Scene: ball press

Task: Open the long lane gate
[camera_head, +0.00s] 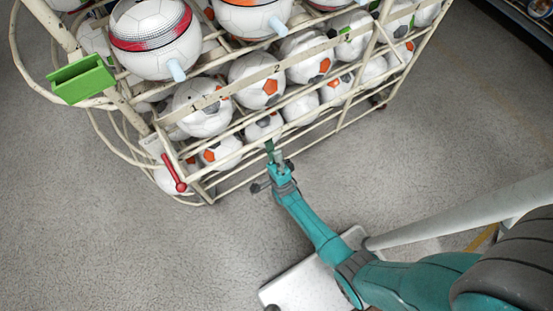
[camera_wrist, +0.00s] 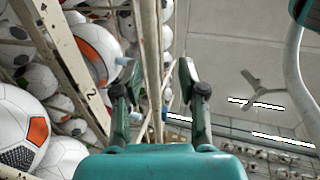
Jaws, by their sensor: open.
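The cream wire rack (camera_head: 343,115) holds soccer balls in slanted lanes. I cannot tell for sure which part is the long lane gate. A red-handled lever (camera_head: 174,172) hangs at the rack's lower left corner. My gripper (camera_head: 272,150) is at the rack's lower front side, right of the lever, beside the lower balls. In the wrist view my gripper (camera_wrist: 158,82) is open, with a cream rack bar (camera_wrist: 152,60) showing between its two fingers. Whether the fingers touch the bar cannot be told. A small blue tip (camera_wrist: 164,114) shows between the fingers, low down.
A green open holder (camera_head: 82,78) sticks out at the rack's left end. Pale blue pegs (camera_head: 176,70) show by the upper balls. A numbered rail (camera_head: 262,75) crosses the front. Grey floor (camera_head: 90,245) is clear left and in front.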

